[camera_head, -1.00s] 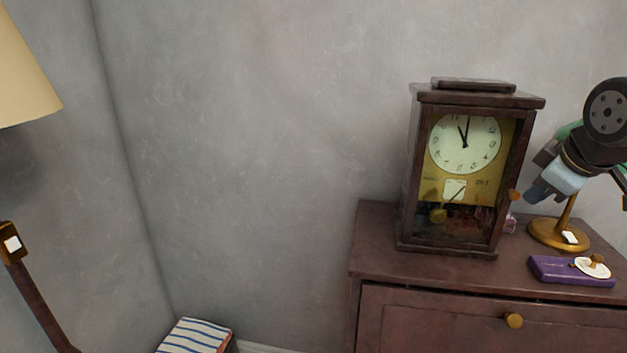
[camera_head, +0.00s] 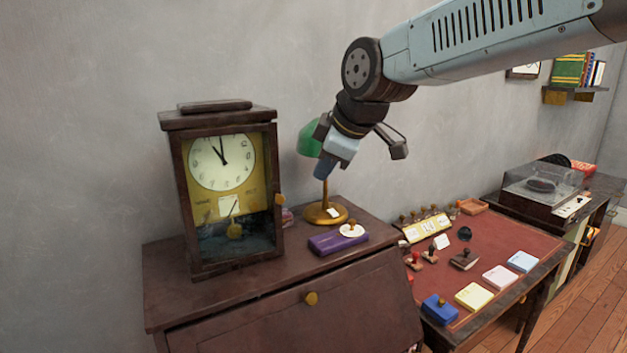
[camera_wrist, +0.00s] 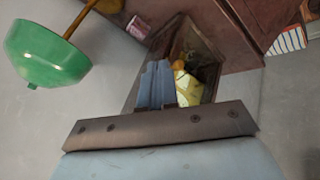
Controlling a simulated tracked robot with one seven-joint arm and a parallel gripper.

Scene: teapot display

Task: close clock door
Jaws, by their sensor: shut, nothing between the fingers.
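The dark wooden clock (camera_head: 190,210) stands upright on the left of the cabinet top in the head view. Its glazed front door has a brass knob (camera_head: 280,199) on the right side. The door looks flush or nearly flush with the case; I cannot tell whether a small gap remains. My gripper (camera_head: 323,168) is shut and empty, right of the clock and in front of the green lamp, apart from the knob. In the wrist view the shut fingers (camera_wrist: 157,82) point toward the clock (camera_wrist: 203,48), whose yellow dial panel is partly visible beside them.
The green lamp (camera_head: 310,140) with its brass stand is close behind my gripper. A purple box (camera_head: 332,243) lies on the cabinet (camera_head: 215,300) right of the clock. A red-topped desk (camera_head: 490,238) with stamps and pads stands further right. The wall left of the clock is bare.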

